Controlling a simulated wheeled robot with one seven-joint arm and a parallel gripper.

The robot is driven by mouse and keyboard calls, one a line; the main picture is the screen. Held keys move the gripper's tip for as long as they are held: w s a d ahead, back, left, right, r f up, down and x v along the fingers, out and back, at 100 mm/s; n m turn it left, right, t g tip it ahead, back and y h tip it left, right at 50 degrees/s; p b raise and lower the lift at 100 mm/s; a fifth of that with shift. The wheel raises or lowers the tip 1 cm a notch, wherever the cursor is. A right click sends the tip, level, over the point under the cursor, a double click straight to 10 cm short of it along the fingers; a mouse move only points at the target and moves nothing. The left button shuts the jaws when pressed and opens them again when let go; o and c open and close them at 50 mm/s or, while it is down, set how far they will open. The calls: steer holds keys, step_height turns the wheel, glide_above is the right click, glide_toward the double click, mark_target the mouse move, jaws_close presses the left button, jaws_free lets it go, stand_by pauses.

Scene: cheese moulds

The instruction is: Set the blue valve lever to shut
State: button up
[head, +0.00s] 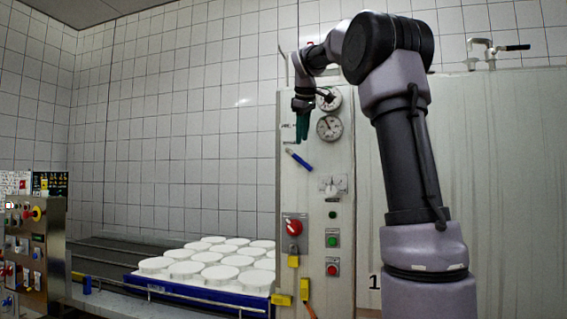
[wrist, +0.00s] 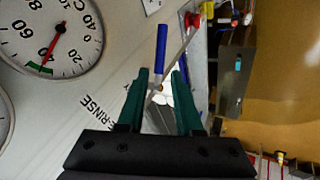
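The blue valve lever (head: 300,160) is on the front of the pale control panel. In the head view its handle slopes down to the right. In the wrist view the blue handle (wrist: 161,50) lies beyond my fingertips, and its metal stem runs back between the fingers in the picture. My gripper (head: 302,139), with green fingers, points down just above the lever in the head view. In the wrist view the fingers (wrist: 162,73) are apart with a gap between them, and I see no grip on the lever. Whether a finger touches the lever is unclear.
Dial gauges (head: 329,127) sit right of my gripper. Below are a red rotary switch (head: 293,227), push buttons (head: 332,238) and yellow tags (head: 304,289). White moulds (head: 220,260) fill a blue tray (head: 200,296) at lower left. A steel control box (head: 42,250) stands far left.

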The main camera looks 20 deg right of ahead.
mark_target(300, 160)
steer(key=x, duration=1)
steer(key=shift+d+f, duration=0.1)
jaws_close()
stand_by(1.1)
